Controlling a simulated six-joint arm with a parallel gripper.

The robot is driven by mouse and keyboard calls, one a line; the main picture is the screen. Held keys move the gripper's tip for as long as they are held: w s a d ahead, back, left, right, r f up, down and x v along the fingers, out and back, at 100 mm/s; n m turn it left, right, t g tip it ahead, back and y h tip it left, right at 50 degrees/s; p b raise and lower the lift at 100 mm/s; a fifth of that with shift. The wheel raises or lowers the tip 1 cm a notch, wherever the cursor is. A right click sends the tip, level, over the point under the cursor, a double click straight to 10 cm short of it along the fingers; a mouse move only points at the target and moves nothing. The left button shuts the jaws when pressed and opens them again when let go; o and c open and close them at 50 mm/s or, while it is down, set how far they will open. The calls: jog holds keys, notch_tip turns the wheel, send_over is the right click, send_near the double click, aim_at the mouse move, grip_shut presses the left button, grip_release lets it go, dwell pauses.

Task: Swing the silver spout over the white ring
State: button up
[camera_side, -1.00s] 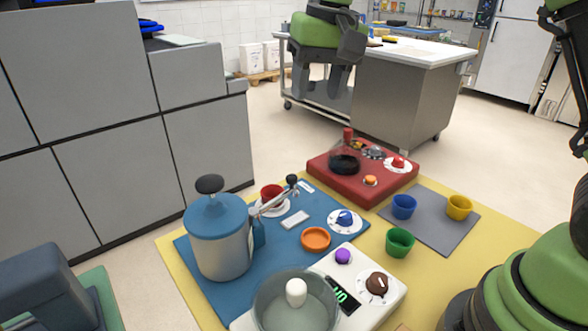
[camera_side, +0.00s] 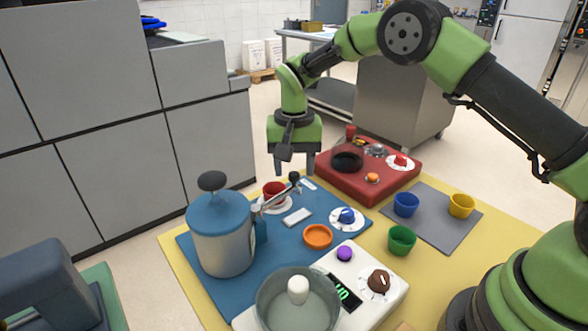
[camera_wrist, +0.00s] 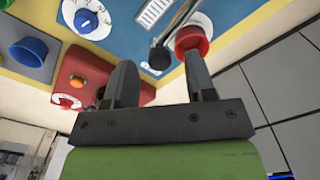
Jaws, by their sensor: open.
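The silver spout (camera_side: 273,201) juts from the blue-lidded urn (camera_side: 222,232) on the blue mat, with a black knob at its outer end (camera_side: 294,177). The spout also shows in the wrist view (camera_wrist: 178,20). My gripper (camera_side: 294,168) is open, pointing down above the knob. In the wrist view, the knob (camera_wrist: 160,58) appears between my fingertips (camera_wrist: 162,68). I see no contact with it.
An orange dish (camera_side: 317,236), a blue dial (camera_side: 346,217) and a white block (camera_side: 297,217) are on the blue mat. A red unit (camera_side: 368,187) stands behind to the right. A scale with a bowl (camera_side: 297,306) is in front. Grey cabinets (camera_side: 120,190) stand at left.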

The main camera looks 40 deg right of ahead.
jog(key=shift+f, duration=0.65)
grip_shut()
jog(key=shift+w+a+n, duration=0.25)
jog(key=shift+w+n, duration=0.4)
jog(key=shift+n, duration=0.1)
jog(key=shift+w+a+n, duration=0.2)
jog(key=shift+w+n, duration=0.45)
jog(key=shift+n, duration=0.15)
jog(key=shift+w+a+n, duration=0.25)
jog(key=shift+w+n, duration=0.4)
jog(key=shift+n, duration=0.1)
